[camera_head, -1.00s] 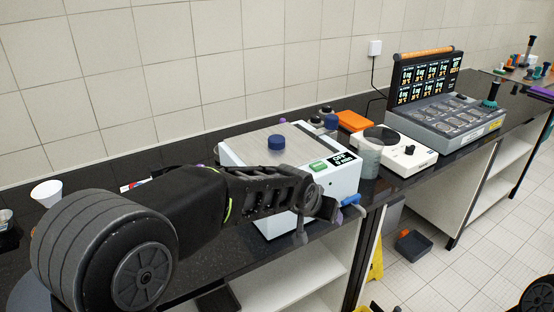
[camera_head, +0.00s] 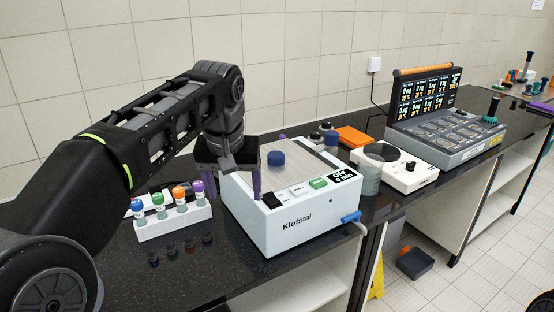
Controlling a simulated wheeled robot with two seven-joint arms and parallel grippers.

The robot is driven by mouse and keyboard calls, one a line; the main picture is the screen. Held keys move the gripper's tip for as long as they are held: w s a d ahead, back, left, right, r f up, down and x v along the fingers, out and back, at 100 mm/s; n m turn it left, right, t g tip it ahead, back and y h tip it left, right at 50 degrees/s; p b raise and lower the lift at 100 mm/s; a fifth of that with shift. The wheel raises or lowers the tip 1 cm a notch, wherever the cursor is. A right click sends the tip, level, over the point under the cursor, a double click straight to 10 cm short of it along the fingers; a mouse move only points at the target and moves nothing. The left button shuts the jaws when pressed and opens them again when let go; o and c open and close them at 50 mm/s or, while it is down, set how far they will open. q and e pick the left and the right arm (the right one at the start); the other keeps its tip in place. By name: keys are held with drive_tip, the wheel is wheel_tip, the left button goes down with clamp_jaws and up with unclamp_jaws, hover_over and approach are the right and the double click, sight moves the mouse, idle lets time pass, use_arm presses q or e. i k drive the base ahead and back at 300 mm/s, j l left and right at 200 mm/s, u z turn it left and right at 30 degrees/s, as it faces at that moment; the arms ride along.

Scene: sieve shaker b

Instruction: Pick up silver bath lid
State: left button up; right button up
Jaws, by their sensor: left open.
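The silver bath lid (camera_head: 302,147) lies flat on top of the white Klofstal bath (camera_head: 309,225), with a round dark blue knob (camera_head: 276,158) standing up from it. My left gripper (camera_head: 231,190) points down at the left side of the bath, to the left of the knob and apart from it. Its two fingers are spread, with nothing seen between them. The gripper hides part of the bath's left edge. My right gripper is not in view.
A white rack (camera_head: 174,226) of tubes with coloured caps stands left of the bath, close to my gripper. A glass beaker (camera_head: 371,181), a white stirrer plate (camera_head: 398,168) and a grey multi-place device (camera_head: 450,127) stand to the right. The tiled wall is behind.

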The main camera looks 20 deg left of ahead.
sight(285, 164)
drive_tip(key=i, duration=0.95)
